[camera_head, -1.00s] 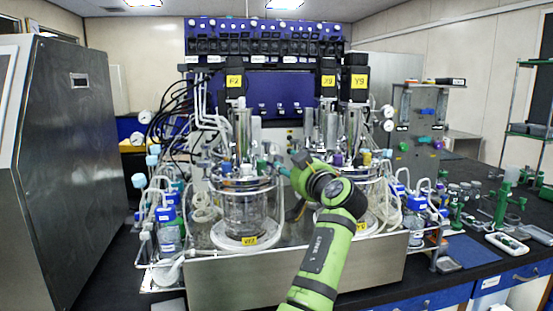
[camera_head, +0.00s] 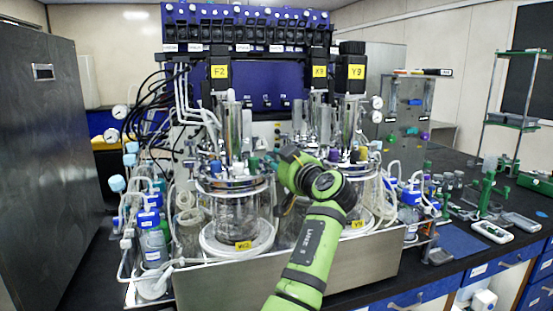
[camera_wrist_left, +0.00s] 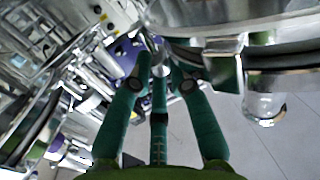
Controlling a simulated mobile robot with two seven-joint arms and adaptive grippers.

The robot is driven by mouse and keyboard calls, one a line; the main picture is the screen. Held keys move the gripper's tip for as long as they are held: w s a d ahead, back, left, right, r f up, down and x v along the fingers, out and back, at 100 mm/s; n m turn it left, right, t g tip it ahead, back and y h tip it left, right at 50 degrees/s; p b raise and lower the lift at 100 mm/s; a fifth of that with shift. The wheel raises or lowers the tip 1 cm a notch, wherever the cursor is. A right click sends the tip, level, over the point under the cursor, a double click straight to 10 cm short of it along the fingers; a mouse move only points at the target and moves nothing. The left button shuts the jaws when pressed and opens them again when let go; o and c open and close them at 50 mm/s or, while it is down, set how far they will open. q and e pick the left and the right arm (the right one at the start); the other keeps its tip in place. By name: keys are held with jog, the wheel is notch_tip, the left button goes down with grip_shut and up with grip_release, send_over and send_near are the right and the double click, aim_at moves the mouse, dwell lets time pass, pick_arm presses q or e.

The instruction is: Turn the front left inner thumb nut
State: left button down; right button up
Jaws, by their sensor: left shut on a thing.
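The left bioreactor vessel (camera_head: 228,212) stands in the steel tray, with a round metal head plate (camera_head: 232,183) on top. My left gripper (camera_head: 270,163) is at the front right rim of this head plate, its arm rising from the bottom of the picture. In the left wrist view its dark green fingers (camera_wrist_left: 160,62) close together beside a shiny metal rim (camera_wrist_left: 225,45). A small silver thumb nut (camera_wrist_left: 160,68) shows between the fingertips, and they are shut on it. In the head view the nut is hidden by the gripper. My right gripper is not in view.
The right vessel (camera_head: 367,195) stands close behind my left forearm. Motors (camera_head: 218,72) on tall shafts rise above both vessels. Tubing and blue-capped bottles (camera_head: 152,240) crowd the left side. A steel cabinet (camera_head: 45,150) stands far left. The black bench at right holds small tools.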

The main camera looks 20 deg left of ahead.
pick_arm(q)
jog(key=shift+r, duration=0.3)
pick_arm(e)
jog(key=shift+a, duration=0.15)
